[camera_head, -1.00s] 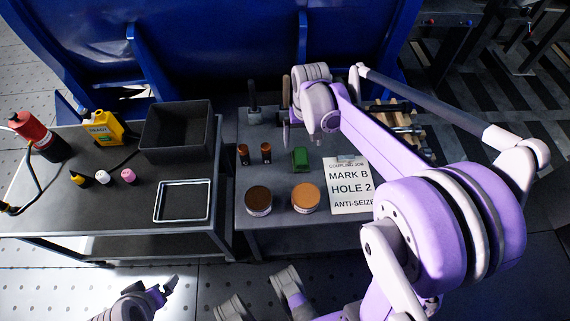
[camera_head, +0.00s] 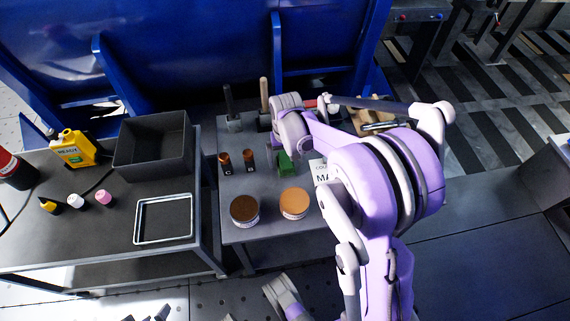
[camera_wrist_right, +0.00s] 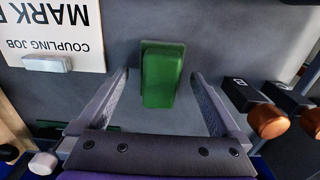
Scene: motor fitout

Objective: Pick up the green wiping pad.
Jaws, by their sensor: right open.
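The green wiping pad (camera_head: 286,164) lies on the right-hand grey table, partly hidden behind my right gripper in the head view. In the right wrist view the green pad (camera_wrist_right: 162,75) is centred between the two fingers, with a gap on each side. My right gripper (camera_wrist_right: 161,78) is open and empty, with its fingertips close to the pad; how high they are above the table is unclear. It also shows in the head view (camera_head: 277,150), pointing down.
Two dark, orange-ended pieces (camera_wrist_right: 262,110) lie beside the pad. A sign sheet (camera_wrist_right: 50,30) lies on its other side. Brown (camera_head: 245,210) and orange (camera_head: 294,203) round tins stand in front. The left table holds a black bin (camera_head: 152,150) and a tray (camera_head: 163,240).

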